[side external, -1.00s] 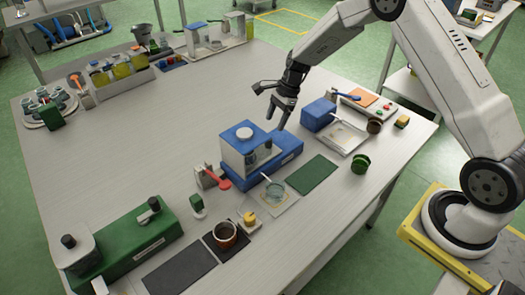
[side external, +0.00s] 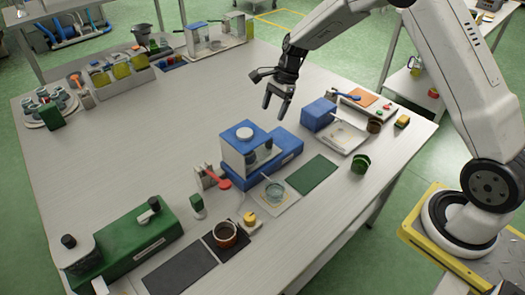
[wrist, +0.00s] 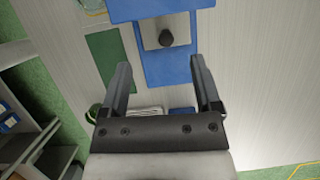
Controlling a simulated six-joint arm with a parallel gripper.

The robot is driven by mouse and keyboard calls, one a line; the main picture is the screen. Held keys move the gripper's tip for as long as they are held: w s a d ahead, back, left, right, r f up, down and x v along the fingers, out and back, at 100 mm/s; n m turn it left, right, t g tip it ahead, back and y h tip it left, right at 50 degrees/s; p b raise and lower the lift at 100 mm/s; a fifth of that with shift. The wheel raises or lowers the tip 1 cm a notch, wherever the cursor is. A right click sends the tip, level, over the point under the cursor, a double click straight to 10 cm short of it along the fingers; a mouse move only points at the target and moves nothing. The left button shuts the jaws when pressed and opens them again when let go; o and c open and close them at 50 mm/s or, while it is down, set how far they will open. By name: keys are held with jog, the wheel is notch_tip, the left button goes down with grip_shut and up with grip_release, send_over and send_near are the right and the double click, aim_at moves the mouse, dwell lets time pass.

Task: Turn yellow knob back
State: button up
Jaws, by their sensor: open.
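A small yellow knob (side external: 249,217) sits on a pale base near the front of the table, beside a glass cup of dark liquid (side external: 225,235). My gripper (side external: 275,111) is open and empty, high above the table behind the blue-and-white machine (side external: 247,150), well away from the yellow knob. In the wrist view my gripper (wrist: 160,66) shows its two fingers apart with nothing between them. The blue machine (wrist: 165,62) with a dark round knob lies below and ahead of them. The yellow knob is not in the wrist view.
A clear glass dish (side external: 274,191) stands near the yellow knob, with a red-handled tool (side external: 222,182) close by. A green machine (side external: 130,238) is at front left. A blue box (side external: 318,114) and tray (side external: 345,137) stand at right. The table's left middle is clear.

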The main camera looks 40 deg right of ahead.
jog(key=s+a+n+g+h, duration=0.15)
jog(key=s+a+n, duration=0.45)
jog(key=a+n, duration=0.7)
jog(key=n+t+h, duration=0.1)
jog(key=n+h, duration=0.2)
jog(key=n, duration=1.1)
send_over(249, 216)
notch_tip(249, 216, down, 8)
jog(key=shift+s+r, duration=0.1)
jog(key=shift+f, duration=3.9)
grip_shut()
